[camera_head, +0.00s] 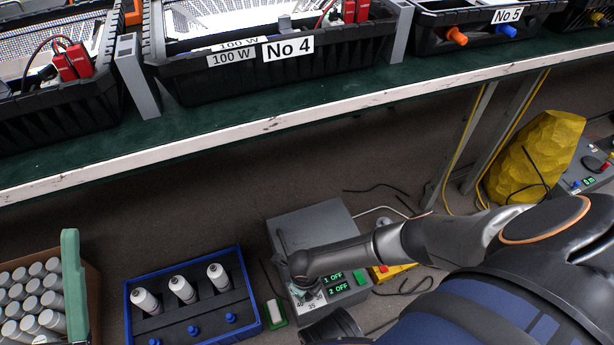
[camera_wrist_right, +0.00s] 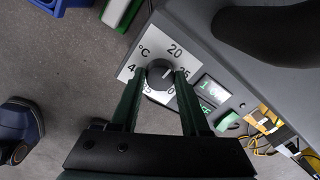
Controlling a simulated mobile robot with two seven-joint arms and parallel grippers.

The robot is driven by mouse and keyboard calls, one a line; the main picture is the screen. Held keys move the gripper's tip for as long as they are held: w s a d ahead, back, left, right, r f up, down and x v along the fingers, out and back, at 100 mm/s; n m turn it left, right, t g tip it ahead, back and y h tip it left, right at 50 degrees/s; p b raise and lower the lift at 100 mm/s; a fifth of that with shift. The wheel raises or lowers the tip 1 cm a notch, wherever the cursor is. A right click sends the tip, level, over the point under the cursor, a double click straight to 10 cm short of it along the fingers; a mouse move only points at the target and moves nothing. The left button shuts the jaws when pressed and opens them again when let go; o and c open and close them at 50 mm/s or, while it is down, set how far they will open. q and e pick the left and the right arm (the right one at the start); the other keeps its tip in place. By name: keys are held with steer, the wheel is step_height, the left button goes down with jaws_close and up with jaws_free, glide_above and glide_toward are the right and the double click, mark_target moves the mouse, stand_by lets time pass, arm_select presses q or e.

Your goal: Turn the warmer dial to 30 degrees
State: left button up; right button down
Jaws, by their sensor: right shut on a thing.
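The warmer (camera_head: 313,225) is a grey box on the floor in the head view, with displays reading "1 OFF" and "2 OFF" (camera_head: 337,284). Its dial (camera_wrist_right: 160,74) is a dark round knob on a white °C scale in the right wrist view. My right gripper (camera_wrist_right: 158,76) has its two green fingers on either side of the knob, shut on it. The marks 20 and 25 show above and right of the knob; the other numbers are partly hidden by the fingers. The pointer's exact reading cannot be told. My left gripper is not in view.
A blue tray (camera_head: 243,262) with white bottles stands left of the warmer, beside a box of white cylinders (camera_head: 92,275). A green-and-white block (camera_head: 274,313) lies between. The bench (camera_head: 200,154) with floodlight housings runs above. A yellow sack (camera_head: 535,150) stands right.

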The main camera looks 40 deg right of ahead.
steer(key=m, duration=0.5)
steer(key=shift+m+p, duration=0.3)
steer(key=m, duration=0.6)
steer(key=shift+w+d+g+p, duration=0.1)
steer(key=shift+g+p, duration=0.2)
steer(key=shift+p, duration=0.1)
steer(key=m, duration=0.5)
steer(key=shift+r+m+p, duration=0.1)
steer(key=shift+m+p, duration=0.3)
steer(key=m+p, duration=0.1)
steer(key=m, duration=0.4)
steer(key=shift+d+m+y, duration=0.15)
steer(key=shift+m+y, duration=0.15)
steer(key=shift+c, duration=1.9)
jaws_free()
